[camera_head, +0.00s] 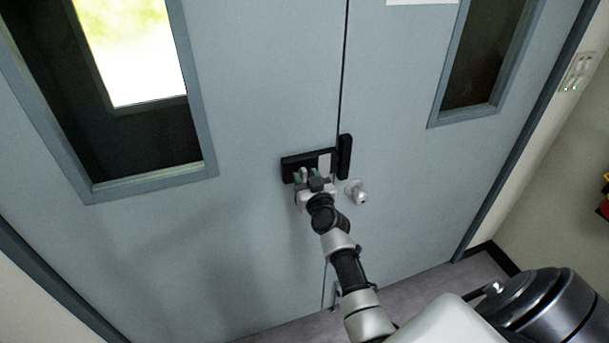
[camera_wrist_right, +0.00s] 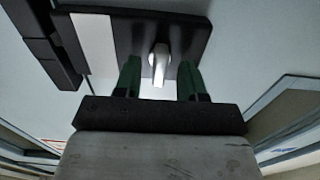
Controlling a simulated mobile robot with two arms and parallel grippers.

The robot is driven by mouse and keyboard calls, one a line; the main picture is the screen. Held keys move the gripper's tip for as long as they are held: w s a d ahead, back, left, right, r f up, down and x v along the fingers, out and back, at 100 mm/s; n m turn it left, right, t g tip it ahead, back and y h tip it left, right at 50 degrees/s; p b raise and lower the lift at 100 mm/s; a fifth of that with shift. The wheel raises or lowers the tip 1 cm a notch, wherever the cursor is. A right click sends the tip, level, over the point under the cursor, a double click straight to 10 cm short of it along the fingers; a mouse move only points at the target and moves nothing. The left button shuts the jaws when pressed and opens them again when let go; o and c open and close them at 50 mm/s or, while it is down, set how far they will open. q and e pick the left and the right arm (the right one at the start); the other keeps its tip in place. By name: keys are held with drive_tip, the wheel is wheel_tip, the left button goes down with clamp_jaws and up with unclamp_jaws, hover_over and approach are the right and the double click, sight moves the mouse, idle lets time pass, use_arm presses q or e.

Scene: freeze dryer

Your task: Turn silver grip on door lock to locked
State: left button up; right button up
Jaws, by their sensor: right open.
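The door lock (camera_head: 292,161) is a black box with a light label strip, mounted on the left door leaf beside the seam. It also shows in the right wrist view (camera_wrist_right: 190,25). Its silver grip (camera_wrist_right: 160,62) sticks out from the black face, between the two green fingers of my right gripper (camera_wrist_right: 160,80). The fingers are open with a gap on each side of the grip. In the head view my right gripper (camera_head: 310,176) is at the lock and hides most of the grip. My left gripper is not in view.
A smaller black block (camera_head: 345,157) sits across the seam on the right leaf. A silver door knob (camera_head: 356,192) is just right of my gripper. The grey double door has a left window (camera_head: 140,60) and a right window (camera_head: 485,50). A switch panel (camera_head: 576,72) is on the right wall.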

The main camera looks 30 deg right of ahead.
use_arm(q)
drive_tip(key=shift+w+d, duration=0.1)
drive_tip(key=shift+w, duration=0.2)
use_arm(e)
drive_tip(key=shift+w+d, duration=0.15)
drive_tip(key=shift+w, duration=0.25)
clamp_jaws()
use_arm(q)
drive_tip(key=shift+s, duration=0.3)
